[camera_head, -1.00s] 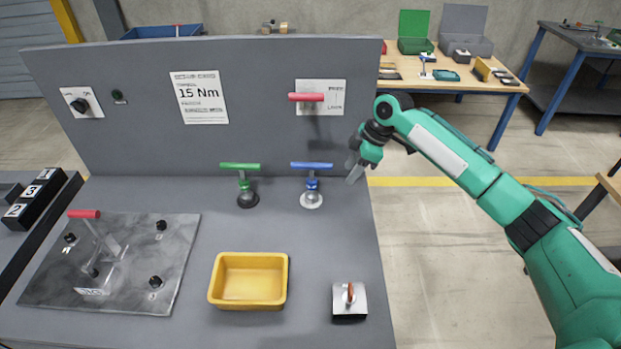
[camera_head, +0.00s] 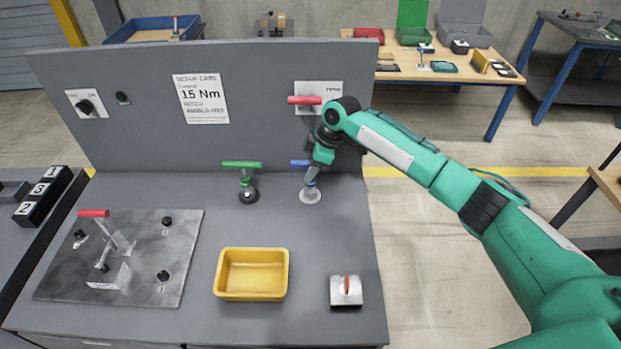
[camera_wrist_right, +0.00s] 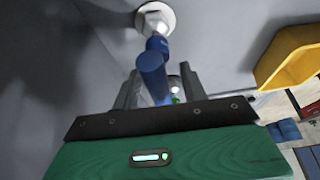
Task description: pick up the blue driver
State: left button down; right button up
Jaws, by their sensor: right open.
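The blue driver (camera_head: 300,163) stands upright in a round pale holder (camera_head: 311,196) on the bench, near the back panel. In the right wrist view the blue handle (camera_wrist_right: 153,76) lies between the two open fingers of my right gripper (camera_wrist_right: 157,90), with the pale holder (camera_wrist_right: 156,18) beyond. I cannot tell whether a finger touches the handle. My left gripper is not in view.
A green driver (camera_head: 243,165) stands in a dark holder to the left. A yellow bin (camera_head: 251,274) and a small block with an orange switch (camera_head: 346,291) are in front. A red-handled plate (camera_head: 120,265) is at left. The grey panel (camera_head: 265,120) rises behind.

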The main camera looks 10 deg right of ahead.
grip_shut()
jog(key=shift+w+r, duration=0.1)
jog(key=shift+r, duration=0.05)
